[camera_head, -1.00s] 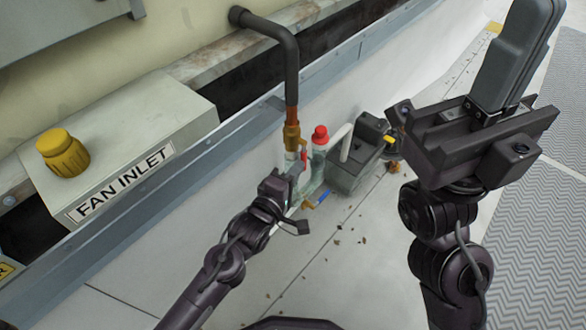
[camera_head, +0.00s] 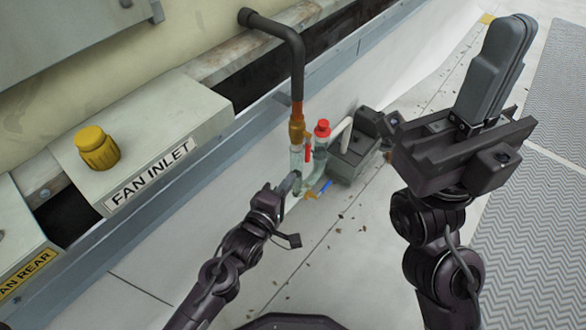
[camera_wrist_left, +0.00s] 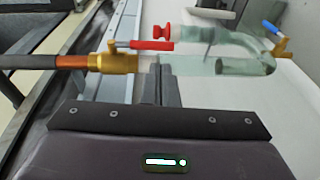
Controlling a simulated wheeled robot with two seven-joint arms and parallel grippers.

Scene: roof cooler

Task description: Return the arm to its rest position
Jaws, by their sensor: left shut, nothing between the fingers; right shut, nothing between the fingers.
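My left gripper (camera_head: 291,182) is shut and empty. In the head view its fingertips are just left of and below the clear pipe trap (camera_head: 318,172), which hangs under a copper-and-brass pipe end. In the left wrist view the shut fingers (camera_wrist_left: 166,75) point at the clear trap (camera_wrist_left: 228,66), in line with its left part; whether they touch it I cannot tell. My right gripper (camera_head: 497,75) is shut and empty, raised at the upper right with its fingers pointing up.
A dark elbow pipe (camera_head: 290,50) comes down to a brass valve (camera_head: 297,128) with a red handle. A grey pump box (camera_head: 350,160) stands behind the trap. The fan inlet box (camera_head: 150,140) with a yellow cap (camera_head: 97,148) is at left. Open pale roof and a grey walkway (camera_head: 535,200) lie right.

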